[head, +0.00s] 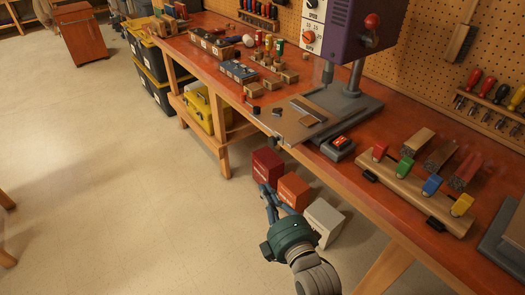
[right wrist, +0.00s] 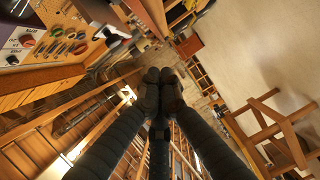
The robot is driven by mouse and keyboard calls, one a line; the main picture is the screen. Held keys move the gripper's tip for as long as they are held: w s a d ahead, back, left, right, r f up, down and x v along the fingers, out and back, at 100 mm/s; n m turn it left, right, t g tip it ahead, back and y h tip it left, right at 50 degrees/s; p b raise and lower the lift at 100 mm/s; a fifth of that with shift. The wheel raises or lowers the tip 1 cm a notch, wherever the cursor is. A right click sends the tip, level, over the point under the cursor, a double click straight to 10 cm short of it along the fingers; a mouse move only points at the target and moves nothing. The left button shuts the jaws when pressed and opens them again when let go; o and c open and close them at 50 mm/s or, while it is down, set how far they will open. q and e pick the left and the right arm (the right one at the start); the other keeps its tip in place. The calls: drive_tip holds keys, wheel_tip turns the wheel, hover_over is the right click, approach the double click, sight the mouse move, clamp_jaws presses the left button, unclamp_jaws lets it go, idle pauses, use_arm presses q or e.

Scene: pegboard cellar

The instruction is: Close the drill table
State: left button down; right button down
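The drill press has a purple head (head: 352,22) and a grey base (head: 350,103) on the bench. Its drill table, a flat tan plate (head: 288,124) with a small grey block on it, reaches out past the bench's front edge. A small dark piece (head: 276,139) sits at the plate's front edge. My right gripper (head: 264,187) is in front of the bench, nearer to me than the plate and apart from it in the picture. In the right wrist view its fingertips (right wrist: 159,78) meet with nothing visible between them. My left gripper is not in view.
Red (head: 267,165), orange (head: 293,191) and pale (head: 323,222) boxes lie below the bench edge, beside my right gripper. A wooden rack with coloured blocks (head: 415,192) and a red-buttoned switch box (head: 338,147) are on the bench. Open floor (head: 110,190) lies left.

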sight(290, 136)
wheel_tip(290, 136, up, 5)
drive_tip(key=n, duration=0.1)
drive_tip(key=w+t+p, duration=0.1)
drive_tip(key=w+p, duration=0.1)
drive_tip(key=w, duration=0.9)
drive_tip(key=shift+w+f, duration=0.15)
drive_tip(key=shift+w, duration=0.25)
drive_tip(key=w+d, duration=0.1)
drive_tip(key=d, duration=0.1)
drive_tip(key=w+d+b, duration=0.1)
drive_tip(key=w+d, duration=0.1)
drive_tip(key=d, duration=0.1)
drive_tip(key=w+d+b, duration=0.1)
drive_tip(key=w+d, duration=0.1)
drive_tip(key=shift+w+d, duration=0.25)
drive_tip(key=shift+d, duration=0.05)
drive_tip(key=shift+s, duration=0.1)
drive_tip(key=shift+a, duration=0.1)
